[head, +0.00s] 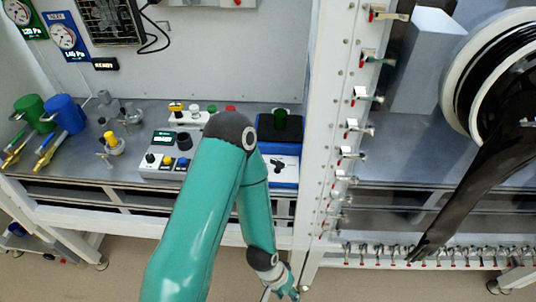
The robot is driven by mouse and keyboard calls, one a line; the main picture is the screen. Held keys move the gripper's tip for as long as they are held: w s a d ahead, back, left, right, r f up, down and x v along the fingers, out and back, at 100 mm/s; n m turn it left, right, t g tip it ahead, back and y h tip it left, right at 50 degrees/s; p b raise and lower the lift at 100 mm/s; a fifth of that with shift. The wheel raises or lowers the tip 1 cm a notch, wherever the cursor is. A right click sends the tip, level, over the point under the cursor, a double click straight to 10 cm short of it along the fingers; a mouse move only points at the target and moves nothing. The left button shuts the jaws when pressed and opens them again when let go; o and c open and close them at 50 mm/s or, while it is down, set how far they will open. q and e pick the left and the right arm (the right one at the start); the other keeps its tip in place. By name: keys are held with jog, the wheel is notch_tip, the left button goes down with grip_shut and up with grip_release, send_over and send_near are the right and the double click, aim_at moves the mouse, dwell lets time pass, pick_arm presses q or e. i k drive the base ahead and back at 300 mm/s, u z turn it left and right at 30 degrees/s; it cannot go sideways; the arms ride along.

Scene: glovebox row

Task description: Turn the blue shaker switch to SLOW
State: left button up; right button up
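The blue shaker (283,172) stands on the grey bench just left of the white clamp-lined frame. It has a dark top plate with a green container on it (280,121). A black switch knob (278,165) sits on its pale front panel; its labels are too small to read. My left arm's elbow is beside the shaker's left edge and partly covers it. My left gripper (287,290) hangs low at the bottom edge, in front of the bench and well below the shaker. Its fingers are partly cut off, so its opening is unclear. My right gripper is not in view.
A control box (162,158) with coloured buttons stands left of my arm. Green and blue cylinders (65,112) lie far left. A clamp-lined frame (335,130) and black glove sleeve (480,170) are at right.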

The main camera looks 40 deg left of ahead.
aim_at(274, 161)
jog(key=u, duration=0.15)
jog(key=k, duration=0.95)
jog(key=u, duration=0.9)
jog(key=i, duration=0.9)
jog(key=u, duration=0.05)
